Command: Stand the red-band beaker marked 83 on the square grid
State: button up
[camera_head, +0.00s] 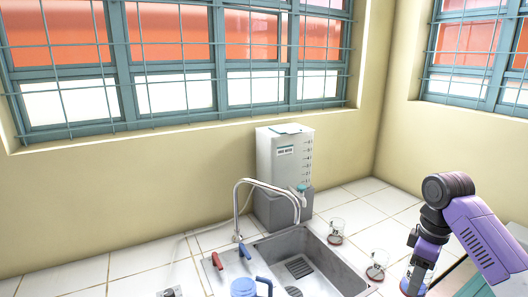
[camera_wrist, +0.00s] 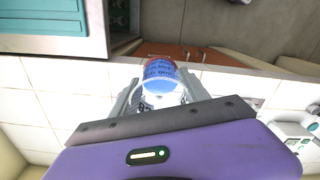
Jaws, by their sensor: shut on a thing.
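My gripper (camera_head: 416,283) is at the lower right of the head view, above the white tiled counter. It is shut on a clear beaker (camera_head: 408,289) with a blue and a red patch showing. In the wrist view the same beaker (camera_wrist: 160,75) sits between the two fingers (camera_wrist: 158,92), with blue marks and red at its far end. Two other clear beakers with reddish bases stand on the counter, one by the sink's back right corner (camera_head: 337,231) and one nearer my gripper (camera_head: 376,265). I cannot make out a square grid.
A sink (camera_head: 342,272) with a curved faucet (camera_head: 268,184) lies left of the beakers. A white water tank (camera_head: 281,157) stands behind it. A blue-topped container (camera_head: 244,287) is at the bottom. A teal and white cabinet (camera_wrist: 50,22) shows in the wrist view.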

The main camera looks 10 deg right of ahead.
jog(key=s+a+f+m+b, duration=0.1)
jog(key=s+a+f, duration=0.3)
jog(key=a+f, duration=0.4)
jog(key=s+a+f+m, duration=0.4)
jog(key=s+a+f, duration=0.1)
jog(key=a+f, duration=0.2)
jog(key=s+a+f+m+b, duration=0.1)
jog(key=s+a+f, duration=0.3)
jog(key=a+f, duration=0.4)
jog(key=shift+s+a+f+m+b, duration=0.25)
jog(key=shift+a+f+m+b, duration=0.1)
jog(key=shift+a+m, duration=0.35)
